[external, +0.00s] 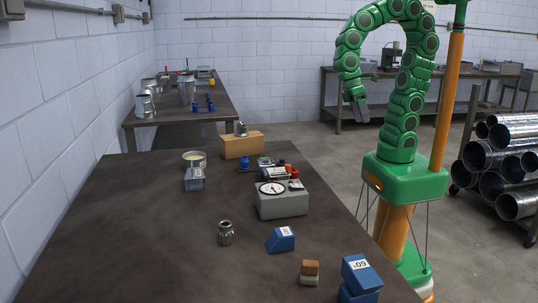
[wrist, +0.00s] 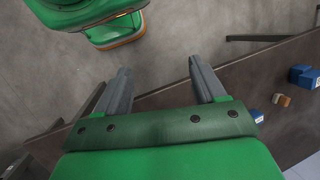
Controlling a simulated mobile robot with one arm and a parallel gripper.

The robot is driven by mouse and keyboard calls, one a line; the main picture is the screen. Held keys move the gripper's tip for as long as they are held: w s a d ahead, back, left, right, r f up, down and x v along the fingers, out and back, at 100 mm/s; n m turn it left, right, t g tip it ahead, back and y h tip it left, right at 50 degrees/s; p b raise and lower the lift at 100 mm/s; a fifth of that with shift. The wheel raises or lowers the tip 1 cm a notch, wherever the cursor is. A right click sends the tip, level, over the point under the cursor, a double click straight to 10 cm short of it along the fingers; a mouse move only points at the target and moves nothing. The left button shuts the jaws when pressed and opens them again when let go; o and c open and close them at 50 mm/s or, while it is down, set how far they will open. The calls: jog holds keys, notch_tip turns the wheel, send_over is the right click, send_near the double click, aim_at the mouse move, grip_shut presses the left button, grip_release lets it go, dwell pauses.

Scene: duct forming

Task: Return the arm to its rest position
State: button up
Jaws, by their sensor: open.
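My green segmented arm (external: 405,105) stands at the right of the near table in the external view. It curls up and over, and its end hangs down on the left. My gripper (external: 361,114) points down beyond the table's right edge, well above the floor and clear of the things on the table. In the wrist view my gripper (wrist: 160,72) shows two grey fingers spread wide apart, with nothing between them but the floor and the table's edge beyond. It is open and empty.
The near table (external: 130,220) holds a grey dial gauge box (external: 283,204), blue angle blocks (external: 281,240), a fluted metal part (external: 226,233) and a cardboard-coloured box (external: 241,145). A rack of metal pipes (external: 498,170) stands right. A bench (external: 340,100) lines the back wall. Floor between is clear.

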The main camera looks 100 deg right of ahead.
jog(key=s+d+n+t+h, duration=0.1)
jog(key=s+d+h, duration=0.2)
jog(key=s+d, duration=0.4)
jog(key=shift+s+d+f, duration=0.2)
jog(key=shift+d+f, duration=0.15)
jog(key=shift+d, duration=0.65)
